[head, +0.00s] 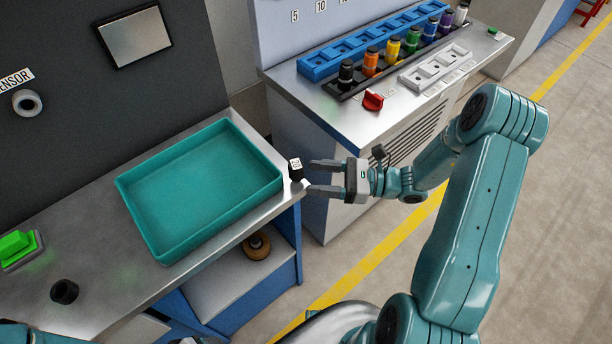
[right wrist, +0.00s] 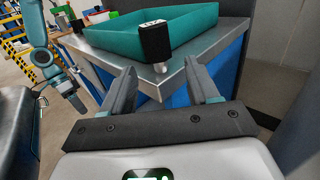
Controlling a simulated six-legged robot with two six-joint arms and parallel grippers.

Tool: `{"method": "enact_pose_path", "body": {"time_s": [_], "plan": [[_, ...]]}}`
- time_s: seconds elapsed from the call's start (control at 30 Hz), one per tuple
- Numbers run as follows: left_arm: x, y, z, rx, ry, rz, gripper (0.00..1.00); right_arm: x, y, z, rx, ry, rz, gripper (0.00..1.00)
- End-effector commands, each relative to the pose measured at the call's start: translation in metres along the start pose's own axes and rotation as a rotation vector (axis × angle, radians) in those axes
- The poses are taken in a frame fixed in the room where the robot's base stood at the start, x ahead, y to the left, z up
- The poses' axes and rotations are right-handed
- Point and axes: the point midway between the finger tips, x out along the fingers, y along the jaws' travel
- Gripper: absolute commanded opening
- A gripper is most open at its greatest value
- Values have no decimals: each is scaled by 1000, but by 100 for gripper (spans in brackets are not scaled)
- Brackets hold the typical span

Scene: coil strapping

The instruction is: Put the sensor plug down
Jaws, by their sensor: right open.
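The sensor plug (head: 295,169), a small black block with a white label on top, is at the right corner of the steel bench, beside the teal tray. In the right wrist view the plug (right wrist: 155,42) looks upright, with a short silver stem below it at the bench corner. My right gripper (head: 311,176) is open and empty, its fingers pointing at the plug from the right with the plug just beyond the fingertips. My left arm shows at the left of the right wrist view; its gripper (right wrist: 74,102) is too small to read.
The empty teal tray (head: 158,241) fills much of the bench (head: 100,290). A black cylinder (head: 64,291) and a green button (head: 15,245) are at left. Right of a gap stands a console (head: 350,118) with coloured plugs, a blue rack (head: 318,66) and a red knob (head: 373,100).

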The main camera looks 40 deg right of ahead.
Motion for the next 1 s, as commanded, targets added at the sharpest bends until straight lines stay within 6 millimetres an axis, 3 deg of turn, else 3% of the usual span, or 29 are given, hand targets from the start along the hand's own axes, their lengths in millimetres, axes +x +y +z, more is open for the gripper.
{"method": "enact_pose_path", "body": {"time_s": [0.1, 0.33, 0.53, 0.67, 0.77, 0.83, 0.9, 1.0], "plan": [[6, -2, 0, 0, 0, 0, 64, -31, -1, -2, -2, 2, -6, 60], [10, -4, 0, 0, 0, 0, 64, -72, 0, -1, -1, 1, -2, 60], [10, -4, 0, 0, 0, 0, 64, -84, 0, 0, 0, 1, 1, 60], [10, -4, 0, 0, 0, 0, 64, -69, 13, -15, 8, 52, 66, 60], [10, -4, 0, 0, 0, 0, 64, -34, 56, -58, -3, 207, 257, 60], [10, -4, 0, 0, 0, 0, 64, -14, 102, -99, -71, 364, 471, 60], [10, -4, 0, 0, 0, 0, 64, -6, 147, -139, -211, 518, 706, 60], [10, -4, 0, 0, 0, 0, 64, -9, 187, -185, -516, 672, 1011, 60]]}}
